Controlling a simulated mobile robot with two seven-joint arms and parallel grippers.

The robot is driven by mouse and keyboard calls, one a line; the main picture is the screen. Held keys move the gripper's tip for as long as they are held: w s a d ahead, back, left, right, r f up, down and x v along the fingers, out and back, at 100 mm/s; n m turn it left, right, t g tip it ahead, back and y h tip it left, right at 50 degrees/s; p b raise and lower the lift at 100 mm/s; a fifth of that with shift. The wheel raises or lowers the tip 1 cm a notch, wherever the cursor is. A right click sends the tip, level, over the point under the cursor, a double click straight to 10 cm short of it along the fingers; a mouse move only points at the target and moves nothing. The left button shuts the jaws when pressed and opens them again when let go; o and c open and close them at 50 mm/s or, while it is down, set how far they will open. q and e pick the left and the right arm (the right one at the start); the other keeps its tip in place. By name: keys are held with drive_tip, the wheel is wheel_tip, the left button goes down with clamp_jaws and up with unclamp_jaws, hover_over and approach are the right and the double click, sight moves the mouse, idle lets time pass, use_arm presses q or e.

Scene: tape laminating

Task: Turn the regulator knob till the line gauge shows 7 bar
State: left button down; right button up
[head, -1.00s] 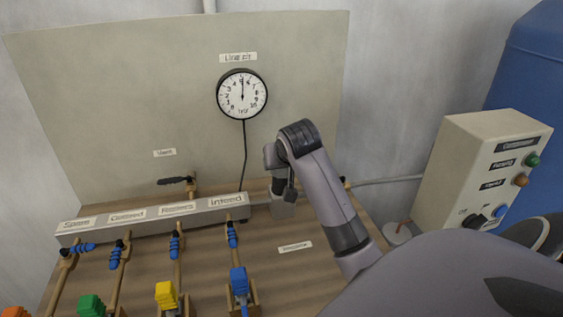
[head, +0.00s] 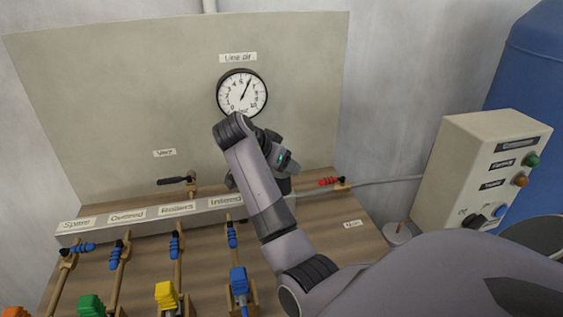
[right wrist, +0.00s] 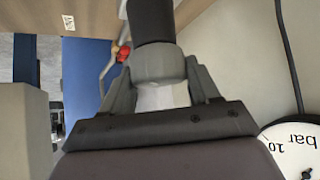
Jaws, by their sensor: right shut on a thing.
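The line gauge (head: 241,93) is a round white dial on the beige panel in the head view. Its needle points up and slightly right, near the 6. The dial's edge with "bar" and "10" shows in the right wrist view (right wrist: 296,146). My right gripper (right wrist: 162,88) is shut around a pale grey part, taken as the regulator knob (right wrist: 160,98), with a grey collar and a black cylinder beyond it. In the head view my right arm covers most of the regulator and the grip. My left gripper is not in view.
A manifold (head: 150,222) with several blue-handled branch valves runs to the left. A dark vent lever (head: 176,180) is behind it. A red-handled valve (head: 329,181) sits right of the regulator. A control box (head: 470,165) with buttons stands farther right.

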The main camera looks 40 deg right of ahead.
drive_tip(key=shift+m+g, duration=0.8)
drive_tip(key=shift+m, duration=0.3)
drive_tip(key=o, duration=1)
drive_tip(key=shift+c, duration=0.2)
drive_tip(key=b+v, duration=0.1)
drive_tip(key=v, duration=0.6)
